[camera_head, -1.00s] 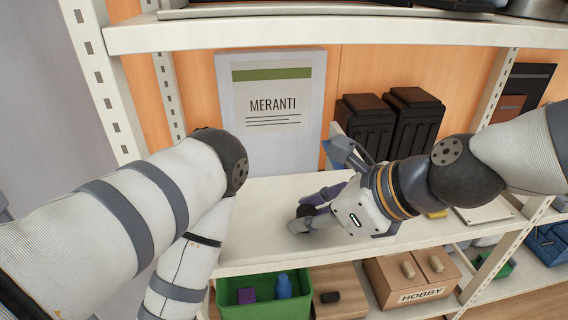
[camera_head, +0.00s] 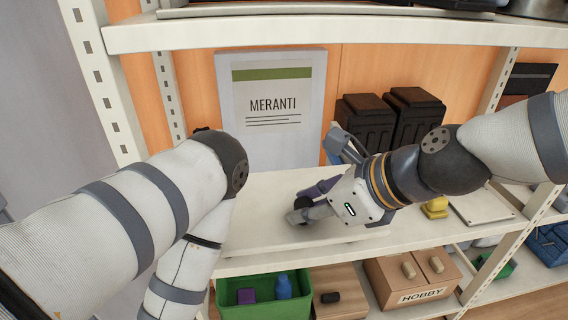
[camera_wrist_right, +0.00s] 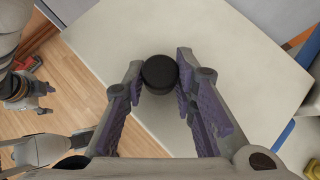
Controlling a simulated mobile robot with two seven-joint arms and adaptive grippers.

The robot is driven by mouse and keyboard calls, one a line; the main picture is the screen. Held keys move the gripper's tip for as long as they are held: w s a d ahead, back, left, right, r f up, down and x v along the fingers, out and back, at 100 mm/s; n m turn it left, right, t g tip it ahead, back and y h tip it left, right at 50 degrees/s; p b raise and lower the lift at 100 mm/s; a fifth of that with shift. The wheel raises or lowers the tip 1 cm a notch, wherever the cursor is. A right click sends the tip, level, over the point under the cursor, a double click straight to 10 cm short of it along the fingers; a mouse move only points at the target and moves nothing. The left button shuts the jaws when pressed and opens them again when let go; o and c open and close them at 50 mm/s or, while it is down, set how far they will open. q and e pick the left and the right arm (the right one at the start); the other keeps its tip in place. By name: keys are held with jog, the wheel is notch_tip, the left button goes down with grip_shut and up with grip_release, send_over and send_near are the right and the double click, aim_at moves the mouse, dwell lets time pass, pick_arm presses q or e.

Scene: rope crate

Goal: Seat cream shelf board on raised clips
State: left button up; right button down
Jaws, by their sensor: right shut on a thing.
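The cream shelf board (camera_head: 265,222) lies across the left shelf bay in the head view. Its front edge shows as a step above the shelf edge. In the wrist view the board (camera_wrist_right: 235,60) fills most of the picture and bears a round black knob (camera_wrist_right: 160,72). My right gripper (camera_wrist_right: 159,85) is shut on this knob, one finger on each side. The right gripper (camera_head: 300,212) also shows in the head view, above the board. My left gripper (camera_wrist_right: 38,102) seems to show small at the wrist view's left edge, its fingers unclear. I cannot make out the raised clips.
A grey MERANTI panel (camera_head: 272,150) and black containers (camera_head: 365,124) stand behind the board. An upper shelf (camera_head: 330,34) runs overhead. A yellow object (camera_head: 435,208) and a pale flat plate (camera_head: 482,205) lie to the right. A green bin (camera_head: 228,300) and a HOBBY box (camera_head: 385,285) sit below.

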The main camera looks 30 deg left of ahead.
pick_arm(q)
jog(key=shift+s+f+b, duration=0.35)
jog(key=shift+s+f, duration=0.05)
jog(key=shift+f, duration=0.05)
pick_arm(e)
jog(key=shift+w+a+r, duration=0.1)
jog(key=shift+w+a, duration=0.65)
jog(key=shift+w, duration=0.35)
jog(key=shift+w+a, duration=0.7)
jog(key=shift+w, duration=0.35)
jog(key=shift+w, duration=0.1)
jog(key=shift+w+a+b, duration=0.35)
jog(key=shift+w+a, duration=0.35)
jog(key=shift+w, duration=0.3)
jog(key=shift+w+a+b, duration=0.3)
jog(key=shift+w+a, duration=0.4)
jog(key=shift+w, duration=0.3)
pick_arm(q)
jog(key=shift+s+f+g, duration=0.5)
jog(key=shift+s+f, duration=0.45)
pick_arm(e)
jog(key=shift+w+a, duration=0.3)
jog(key=shift+w, duration=0.1)
jog(key=shift+w, duration=0.1)
